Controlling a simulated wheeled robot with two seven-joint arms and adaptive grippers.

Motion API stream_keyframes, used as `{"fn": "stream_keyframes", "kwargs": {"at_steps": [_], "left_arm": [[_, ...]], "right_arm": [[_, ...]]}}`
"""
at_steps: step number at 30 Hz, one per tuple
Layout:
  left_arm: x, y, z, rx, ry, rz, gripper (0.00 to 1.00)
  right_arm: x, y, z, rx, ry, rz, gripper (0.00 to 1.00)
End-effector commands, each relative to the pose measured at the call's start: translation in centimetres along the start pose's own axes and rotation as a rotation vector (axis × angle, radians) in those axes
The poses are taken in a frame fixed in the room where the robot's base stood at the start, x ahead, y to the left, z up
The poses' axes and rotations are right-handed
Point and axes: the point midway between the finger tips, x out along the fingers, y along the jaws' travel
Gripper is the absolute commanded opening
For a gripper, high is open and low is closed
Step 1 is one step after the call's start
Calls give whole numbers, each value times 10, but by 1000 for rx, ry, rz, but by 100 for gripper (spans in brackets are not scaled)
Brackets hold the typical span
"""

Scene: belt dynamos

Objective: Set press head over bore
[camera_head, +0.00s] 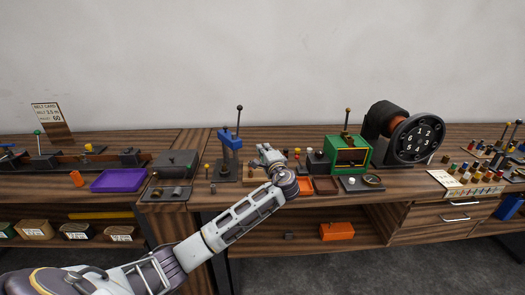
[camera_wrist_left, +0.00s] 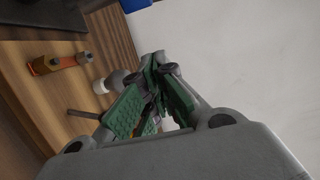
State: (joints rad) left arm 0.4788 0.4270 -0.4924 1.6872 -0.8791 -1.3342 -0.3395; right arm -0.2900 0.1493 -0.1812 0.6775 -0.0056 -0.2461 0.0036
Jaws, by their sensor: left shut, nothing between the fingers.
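A small press with a blue head (camera_head: 231,141) stands on a dark base at the middle of the bench. A lever with a black knob rises from its top. A bore cannot be made out at this size. My left gripper (camera_head: 268,152) is just right of the press, apart from it, above the bench. In the left wrist view its green-padded fingers (camera_wrist_left: 158,82) are shut with nothing between them. A blue part (camera_wrist_left: 134,4) shows at the top edge of that view; I cannot tell what it belongs to. My right gripper is not in view.
A green-framed machine (camera_head: 347,152) and a dark wheel with numbers (camera_head: 418,137) stand to the right. A grey box (camera_head: 177,163) and a purple tray (camera_head: 118,180) lie to the left. Small orange trays and coloured pieces sit close to my gripper. An orange box (camera_head: 337,231) is on the lower shelf.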

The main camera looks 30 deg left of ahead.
Motion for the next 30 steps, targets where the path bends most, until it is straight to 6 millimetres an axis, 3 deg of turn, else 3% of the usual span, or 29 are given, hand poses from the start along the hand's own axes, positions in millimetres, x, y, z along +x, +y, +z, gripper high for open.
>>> {"fn": "stream_keyframes", "kwargs": {"at_steps": [8,15,27,30], "left_arm": [[34,-1,1,2,-4,0,0],[59,0,1,1,-2,1,0],[85,-1,1,1,-3,0,0],[82,0,7,2,-1,1,0]], "right_arm": [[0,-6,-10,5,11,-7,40],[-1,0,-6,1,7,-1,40],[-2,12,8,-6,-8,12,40],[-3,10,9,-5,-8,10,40]]}}
